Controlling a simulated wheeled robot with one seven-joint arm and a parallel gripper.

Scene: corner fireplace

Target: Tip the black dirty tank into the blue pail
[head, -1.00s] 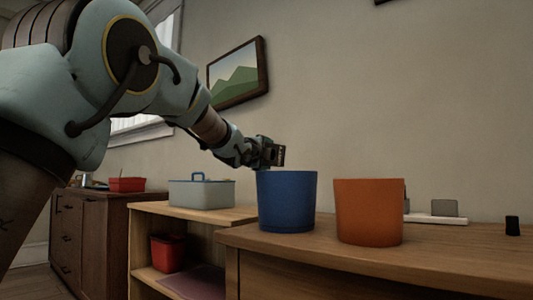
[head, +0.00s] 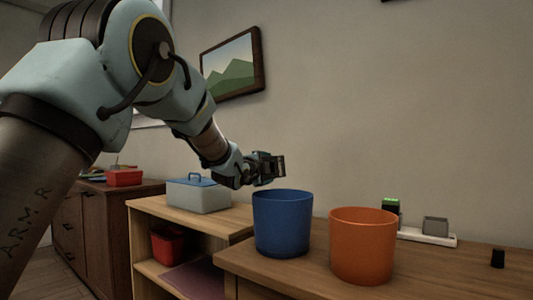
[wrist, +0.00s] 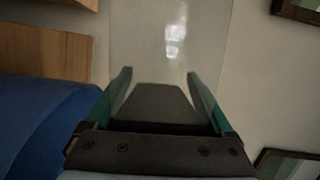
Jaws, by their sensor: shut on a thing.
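My gripper (head: 268,168) is just above the rim of the blue pail (head: 282,226), at its upper left, with a small dark piece showing at its end in the head view. In the wrist view, my gripper's green fingers (wrist: 158,78) are shut on the black dirty tank, seen as a dark block (wrist: 154,101) between them. A clear, glossy panel (wrist: 150,40) extends ahead of the fingers; I cannot tell whether it belongs to the tank. The blue pail (wrist: 45,115) fills the lower left there. Its inside is hidden in the head view.
An orange pail (head: 363,246) stands right of the blue one on the wooden table (head: 440,272). Behind it are a white base (head: 428,237), a grey box (head: 435,226) and a green-topped black item (head: 391,209). A small black object (head: 497,258) is at right. A toolbox (head: 198,194) is at left.

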